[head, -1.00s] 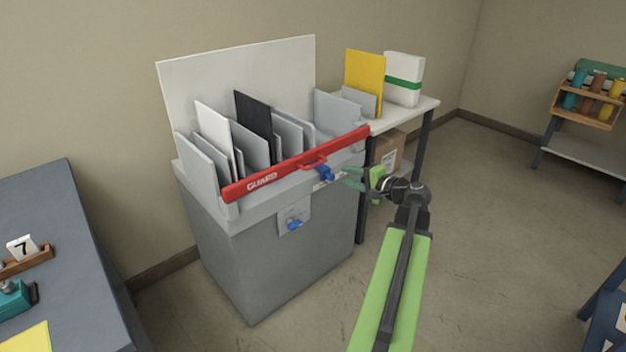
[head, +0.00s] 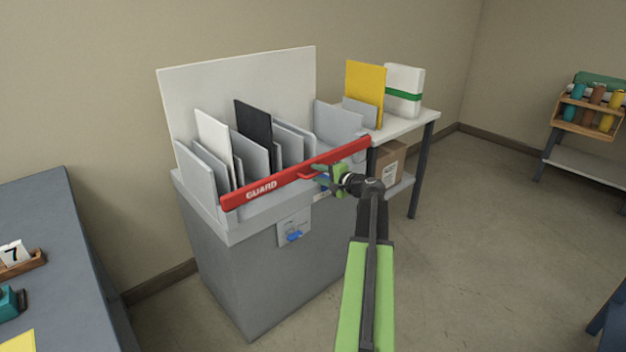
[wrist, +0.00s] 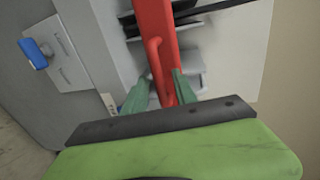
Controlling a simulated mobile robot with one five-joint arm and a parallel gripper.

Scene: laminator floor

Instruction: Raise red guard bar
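The red guard bar (head: 300,180), lettered GUARD, lies across the front of the slotted top of the grey machine (head: 265,275). It has a small red loop handle near its middle, which shows in the wrist view (wrist: 155,62). My gripper (head: 322,176) is at this handle, in front of the bar. In the wrist view my gripper's two green fingers (wrist: 163,82) stand apart on either side of the red handle and bar, with a narrow gap visible. Whether they touch it is unclear. My gripper partly hides the handle and the blue latch beneath it in the head view.
A blue knob (head: 294,236) sits on a plate on the machine's front. Grey, white and black panels stand in the slots behind the bar. A side table (head: 405,122) adjoins at right, with a cardboard box (head: 390,164) below. A dark bench (head: 55,230) is at left.

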